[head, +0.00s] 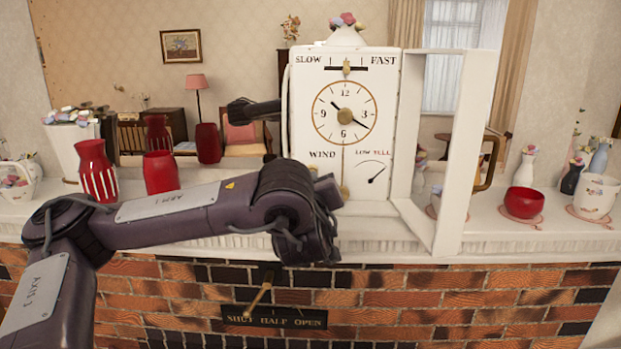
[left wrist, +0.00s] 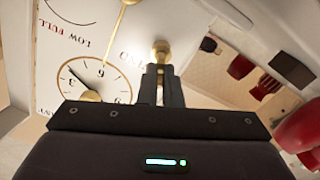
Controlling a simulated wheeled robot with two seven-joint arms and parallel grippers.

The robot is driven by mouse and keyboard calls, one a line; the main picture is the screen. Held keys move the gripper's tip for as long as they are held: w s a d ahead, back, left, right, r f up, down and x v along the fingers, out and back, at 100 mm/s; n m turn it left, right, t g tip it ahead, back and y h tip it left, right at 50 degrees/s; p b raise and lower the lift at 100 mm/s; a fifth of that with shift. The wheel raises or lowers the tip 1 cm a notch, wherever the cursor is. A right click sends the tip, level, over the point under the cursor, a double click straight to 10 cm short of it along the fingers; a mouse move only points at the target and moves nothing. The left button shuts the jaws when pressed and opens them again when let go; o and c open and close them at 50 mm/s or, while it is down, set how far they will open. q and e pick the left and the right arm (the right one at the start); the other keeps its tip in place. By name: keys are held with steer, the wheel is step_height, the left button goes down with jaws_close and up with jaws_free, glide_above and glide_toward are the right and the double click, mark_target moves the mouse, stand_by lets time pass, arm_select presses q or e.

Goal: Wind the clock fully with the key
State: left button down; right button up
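The white clock (head: 330,90) stands on the mantel, with its dial (head: 344,112), a WIND label (head: 322,154) and a LOW/FULL gauge (head: 372,172). The gauge needle points up and right, towards the FULL side. The glazed door frame (head: 482,140) is swung open to the right. My left arm crosses in front, and its gripper is hidden behind its wrist in the head view. In the left wrist view, the gripper's fingers (left wrist: 161,72) are close together at the brass key (left wrist: 160,50), apparently shut on it. The key sits beside the WIND lettering. My right gripper is out of view.
Red vases (head: 98,170) stand left of the clock. A red bowl (head: 524,202), a flowered white pot (head: 596,194) and small vases stand to the right. A mirror behind reflects the room. A brass lever (head: 259,296) is on the brick below the mantel.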

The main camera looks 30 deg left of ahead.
arm_select(q)
steer(key=shift+a+r, duration=0.1)
steer(key=shift+r, duration=0.15)
steer(key=shift+r+m+p, duration=0.25)
steer(key=shift+m+p, duration=0.15)
steer(key=shift+p, duration=0.35)
steer(key=m+p, duration=0.2)
steer(key=p, duration=0.1)
steer(key=shift+w+f, duration=0.1)
steer(key=c, duration=2.1)
jaws_free()
steer(key=shift+f+p, duration=0.1)
steer(key=shift+p, duration=0.25)
steer(key=shift+o, duration=1.4)
steer(key=shift+w+f, duration=0.1)
steer(key=shift+f, duration=0.1)
steer(key=shift+o, duration=1.4)
steer(key=shift+w+f, duration=0.25)
steer(key=shift+w, duration=0.05)
steer(key=o, duration=0.5)
steer(key=shift+s+r, duration=0.1)
steer(key=shift+s, duration=0.15)
steer(key=shift+w, duration=0.15)
